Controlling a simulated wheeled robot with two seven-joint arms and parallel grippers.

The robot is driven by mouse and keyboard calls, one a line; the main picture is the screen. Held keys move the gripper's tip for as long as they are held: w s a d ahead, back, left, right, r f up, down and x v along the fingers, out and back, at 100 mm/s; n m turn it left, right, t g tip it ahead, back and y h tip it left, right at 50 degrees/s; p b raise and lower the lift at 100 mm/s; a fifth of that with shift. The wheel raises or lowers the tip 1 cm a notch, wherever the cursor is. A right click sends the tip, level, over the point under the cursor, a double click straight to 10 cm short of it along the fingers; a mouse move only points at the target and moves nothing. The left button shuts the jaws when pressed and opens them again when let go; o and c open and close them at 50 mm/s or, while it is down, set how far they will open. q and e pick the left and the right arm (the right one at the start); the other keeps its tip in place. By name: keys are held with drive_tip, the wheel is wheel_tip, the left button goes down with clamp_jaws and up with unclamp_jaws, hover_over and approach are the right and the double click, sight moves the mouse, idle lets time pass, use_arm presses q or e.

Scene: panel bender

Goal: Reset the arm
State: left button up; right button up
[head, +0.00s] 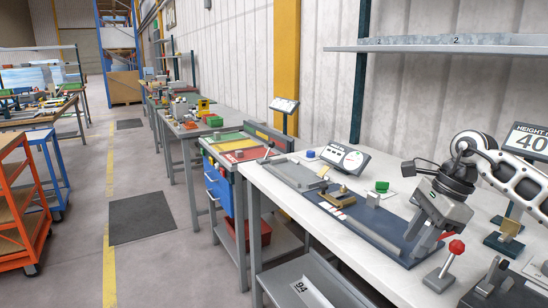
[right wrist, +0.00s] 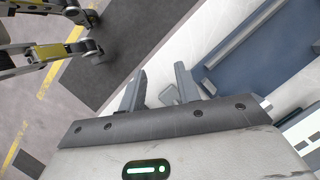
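My right arm comes in from the right in the head view. My right gripper (head: 420,236) hangs low over the near right end of a dark blue bending bench plate (head: 365,220). In the right wrist view the two fingers of the right gripper (right wrist: 160,88) stand apart with a gap between them, and nothing is seen held. A lever with a red knob (head: 456,247) stands on a small grey base just right of the gripper in the head view. I cannot tell whether the fingers touch the plate. My left gripper is not in the head view.
A grey shelf (head: 440,48) hangs above. The floor aisle (head: 150,180) at left is open, with an orange cart (head: 20,205) beside it.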

drive_tip(key=s+a+f+m+t+y, duration=0.15)
drive_tip(key=a+m+y, duration=0.3)
drive_tip(key=a, duration=0.45)
drive_tip(key=s+a+f+m+t+y, duration=0.1)
drive_tip(key=s+a+f+m+y, duration=0.3)
drive_tip(key=a, duration=0.5)
drive_tip(key=s+a+f+m+t+y, duration=0.1)
drive_tip(key=a+m+y, duration=0.2)
drive_tip(key=a+y, duration=0.45)
drive_tip(key=s+d+f+n+t+h, duration=0.3)
drive_tip(key=s+d+f+n+h, duration=0.2)
drive_tip(key=n, duration=1.1)
drive_tip(key=s+d+f+n+t+h, duration=0.3)
drive_tip(key=s+d+f+n+h, duration=0.2)
drive_tip(key=s+f+n+h, duration=0.6)
wheel_tip(320, 180, down, 6)
drive_tip(key=n, duration=0.6)
drive_tip(key=shift+s+r+h, duration=0.2)
drive_tip(key=shift+s+h, duration=0.2)
